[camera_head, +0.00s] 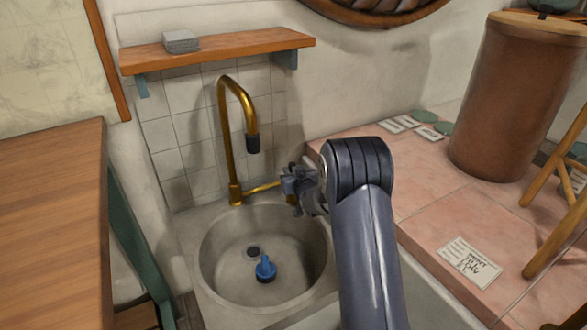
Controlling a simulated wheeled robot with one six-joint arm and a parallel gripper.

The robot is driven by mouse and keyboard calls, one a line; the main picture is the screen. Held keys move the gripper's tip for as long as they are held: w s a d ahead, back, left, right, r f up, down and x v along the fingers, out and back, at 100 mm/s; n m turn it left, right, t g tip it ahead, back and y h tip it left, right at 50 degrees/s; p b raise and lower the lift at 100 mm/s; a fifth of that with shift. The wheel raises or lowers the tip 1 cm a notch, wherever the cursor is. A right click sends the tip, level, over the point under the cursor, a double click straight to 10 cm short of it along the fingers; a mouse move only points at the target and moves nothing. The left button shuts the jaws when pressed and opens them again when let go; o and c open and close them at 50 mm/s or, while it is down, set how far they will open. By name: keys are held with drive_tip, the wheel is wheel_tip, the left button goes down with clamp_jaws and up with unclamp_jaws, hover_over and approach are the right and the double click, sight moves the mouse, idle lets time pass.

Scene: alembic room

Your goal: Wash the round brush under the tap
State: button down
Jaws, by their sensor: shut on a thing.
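A small blue round brush (265,268) lies in the round grey sink basin (212,262), close to the dark drain. A brass tap (226,140) with a tall curved neck stands behind the basin; its dark spout end (253,144) points down over it. A brass lever (262,187) runs right from the tap's base to my gripper. My gripper (291,187) is shut on the end of this lever, above the basin's back right rim. My gripper's body hides part of the lever's end. No running water shows at the spout.
A wooden shelf (220,48) holding a stack of grey tiles (180,41) hangs above the tap. A pink tiled counter (415,185) with a large brown barrel (512,105) and paper cards lies to the right. A wooden tabletop (50,220) is at the left.

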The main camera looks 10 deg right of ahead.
drive_tip(key=c, duration=1.3)
unclamp_jaws()
drive_tip(key=shift+o, duration=0.2)
drive_tip(key=p+v, duration=0.2)
drive_tip(key=v, duration=0.8)
drive_tip(key=shift+s, duration=0.3)
drive_tip(key=shift+w, duration=0.1)
drive_tip(key=b+x, duration=0.2)
drive_tip(key=x, duration=0.8)
drive_tip(key=shift+w+f, duration=0.1)
drive_tip(key=shift+w, duration=0.2)
drive_tip(key=shift+s+b, duration=0.1)
drive_tip(key=shift+b, duration=0.3)
